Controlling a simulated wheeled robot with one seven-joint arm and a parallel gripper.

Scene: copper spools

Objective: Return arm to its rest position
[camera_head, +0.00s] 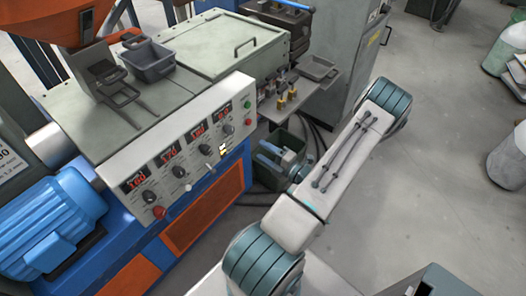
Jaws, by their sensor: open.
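My arm (345,150) crosses the middle of the view, with a pale link, dark cables and grey-teal joints. Its upper bend (388,102) is in front of the grey cabinet, and another joint (262,262) is at the bottom. My gripper (268,153) shows as blue-grey parts left of the arm, over the dark green bin (262,180). Its two fingers look apart, with nothing visible between them. The arm partly hides the gripper's base.
A machine with a control panel (180,150) and a blue motor (50,225) stands at the left. Small brass-coloured pieces (281,104) sit on a side shelf near a grey tray (320,68). A grey cabinet (350,50) stands behind. Open floor (440,190) lies at the right.

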